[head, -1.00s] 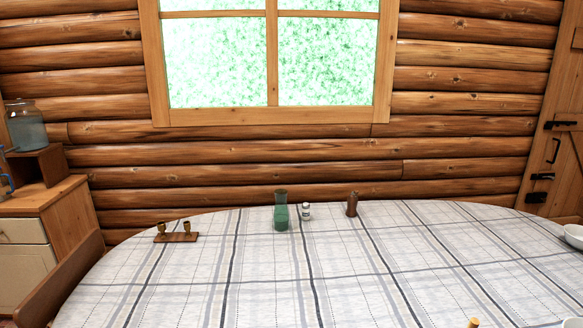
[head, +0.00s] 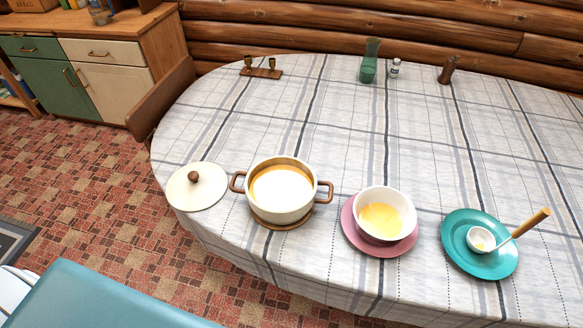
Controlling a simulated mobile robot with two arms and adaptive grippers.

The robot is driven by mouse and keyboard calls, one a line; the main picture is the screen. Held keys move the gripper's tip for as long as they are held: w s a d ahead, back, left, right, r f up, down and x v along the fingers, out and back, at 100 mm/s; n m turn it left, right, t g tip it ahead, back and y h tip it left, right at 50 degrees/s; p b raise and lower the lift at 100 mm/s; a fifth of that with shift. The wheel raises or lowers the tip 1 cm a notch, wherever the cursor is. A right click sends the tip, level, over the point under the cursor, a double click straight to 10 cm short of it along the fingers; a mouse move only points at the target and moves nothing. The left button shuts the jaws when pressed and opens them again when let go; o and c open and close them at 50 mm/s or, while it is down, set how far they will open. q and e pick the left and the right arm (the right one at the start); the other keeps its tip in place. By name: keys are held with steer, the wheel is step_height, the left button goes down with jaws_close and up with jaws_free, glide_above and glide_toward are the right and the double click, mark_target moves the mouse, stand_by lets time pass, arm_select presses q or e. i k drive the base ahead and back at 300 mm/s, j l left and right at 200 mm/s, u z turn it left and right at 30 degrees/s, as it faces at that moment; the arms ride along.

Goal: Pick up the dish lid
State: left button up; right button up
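The dish lid (head: 197,187) is a round cream lid with a brown knob. It lies flat, knob up, at the left edge of the table in the head view. Just right of it a cream pot (head: 282,190) with two brown handles stands open on a round brown trivet (head: 284,222); it looks pale inside. Neither of my grippers is in view.
The oval table (head: 310,115) has a checked cloth. A white bowl (head: 385,212) on a pink plate (head: 350,232) and a teal plate (head: 490,262) with a ladle (head: 520,226) stand right of the pot. A wooden chair (head: 160,100) stands at the left; the table's middle is clear.

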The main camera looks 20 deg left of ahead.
mark_target(198, 186)
steer(key=u, duration=1.4)
